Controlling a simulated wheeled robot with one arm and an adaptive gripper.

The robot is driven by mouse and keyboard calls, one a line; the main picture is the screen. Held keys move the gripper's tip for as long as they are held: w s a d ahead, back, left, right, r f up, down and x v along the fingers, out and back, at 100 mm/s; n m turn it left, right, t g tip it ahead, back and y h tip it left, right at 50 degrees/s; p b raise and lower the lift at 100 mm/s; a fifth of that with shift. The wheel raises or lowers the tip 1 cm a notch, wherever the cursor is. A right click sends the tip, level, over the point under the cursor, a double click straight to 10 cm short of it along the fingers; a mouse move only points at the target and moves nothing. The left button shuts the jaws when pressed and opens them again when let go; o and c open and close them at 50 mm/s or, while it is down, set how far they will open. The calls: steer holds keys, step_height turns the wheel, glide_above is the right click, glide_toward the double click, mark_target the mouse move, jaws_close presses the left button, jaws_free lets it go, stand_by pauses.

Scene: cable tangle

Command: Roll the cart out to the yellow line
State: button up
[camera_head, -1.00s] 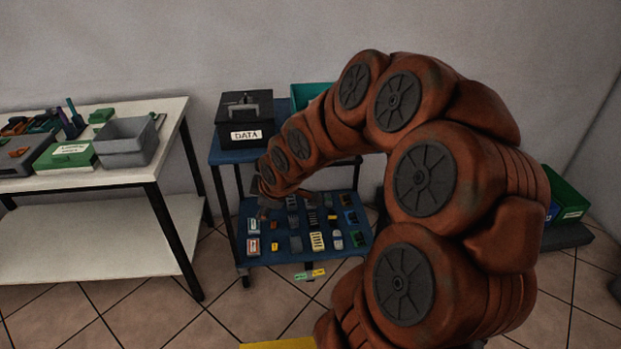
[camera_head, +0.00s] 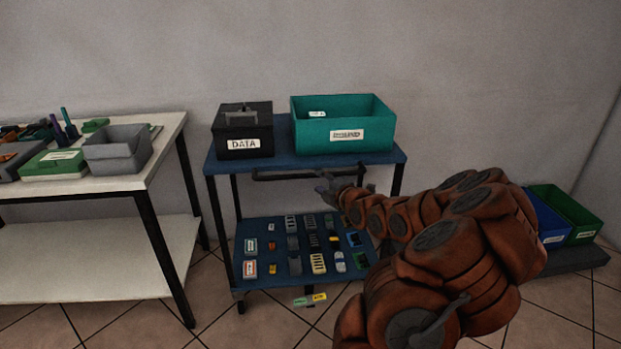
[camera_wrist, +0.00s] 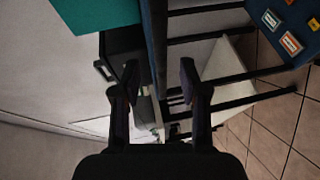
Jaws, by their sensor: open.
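The cart (camera_head: 225,166) has two blue shelves on a black frame and stands near the wall. A black handle bar (camera_head: 290,176) runs along its front below the top shelf. The top shelf bears a black box (camera_head: 233,119) labelled DATA and a teal bin (camera_head: 345,135). The lower shelf holds several small parts. My gripper (camera_head: 322,187) is close to the handle bar's right half; whether it touches it, I cannot tell. In the wrist view my gripper (camera_wrist: 155,90) is open, with the blue shelf edge (camera_wrist: 155,45) beyond its fingers. The yellow line is out of view.
A white table (camera_head: 130,180) with a grey bin (camera_head: 117,155) and green boxes stands close left of the cart. A blue crate (camera_head: 553,228) and a green crate (camera_head: 585,222) sit on a dark base at right. Tiled floor shows below the cart.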

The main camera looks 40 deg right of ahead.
mark_target(312, 177)
steer(key=shift+x, duration=3.4)
steer(key=shift+f, duration=0.1)
steer(key=shift+c, duration=0.2)
jaws_close()
